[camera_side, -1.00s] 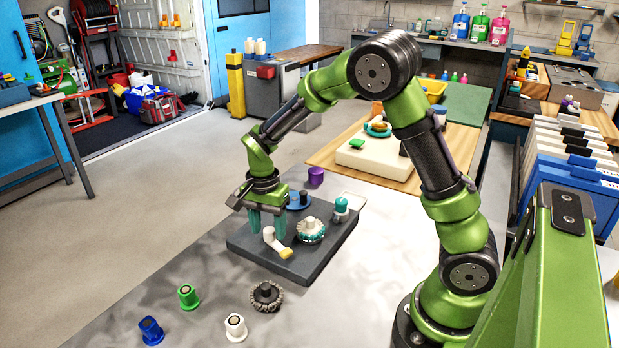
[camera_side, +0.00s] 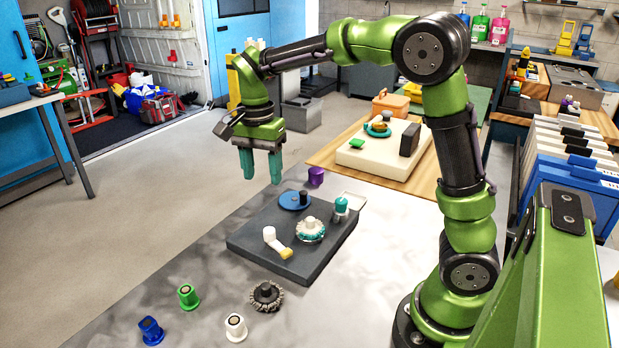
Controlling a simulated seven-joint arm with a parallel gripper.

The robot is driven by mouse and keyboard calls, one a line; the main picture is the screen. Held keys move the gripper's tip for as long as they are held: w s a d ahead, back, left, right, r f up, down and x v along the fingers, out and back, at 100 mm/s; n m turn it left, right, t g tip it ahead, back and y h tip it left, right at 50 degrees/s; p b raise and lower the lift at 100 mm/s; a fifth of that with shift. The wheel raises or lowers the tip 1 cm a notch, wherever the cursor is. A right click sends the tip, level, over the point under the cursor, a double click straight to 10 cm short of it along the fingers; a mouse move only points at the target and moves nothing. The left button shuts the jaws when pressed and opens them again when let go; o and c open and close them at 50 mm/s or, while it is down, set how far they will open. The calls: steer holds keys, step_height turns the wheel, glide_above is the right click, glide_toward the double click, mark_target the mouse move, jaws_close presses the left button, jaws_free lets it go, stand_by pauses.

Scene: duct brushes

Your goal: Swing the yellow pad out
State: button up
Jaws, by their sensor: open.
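The yellow pad (camera_side: 286,253) is the tip of a short white arm that runs from a white upright post (camera_side: 269,234) on the dark grey board (camera_side: 262,262). The pad points to the lower right and lies close to the front of a round brush with a teal base (camera_side: 310,229). I cannot tell whether it touches the brush. My gripper (camera_side: 261,178) hangs in the air above and behind the board's far left edge. Its two teal fingers point down, apart, with nothing between them.
In front are a dark brush (camera_side: 266,296) and green (camera_side: 188,296), blue (camera_side: 151,330) and white (camera_side: 236,327) pieces.

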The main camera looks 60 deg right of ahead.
steer(key=shift+r, duration=1.2)
steer(key=s+a+n+t+y, duration=0.1)
steer(key=s+a+n+t, duration=0.1)
steer(key=s+n, duration=0.4)
steer(key=s+a+n+t+y, duration=0.1)
steer(key=s+a+n+t, duration=0.2)
steer(key=s, duration=0.7)
steer(key=r+n+t, duration=0.1)
steer(key=n+t, duration=0.1)
steer(key=n, duration=0.1)
steer(key=shift+s, duration=0.4)
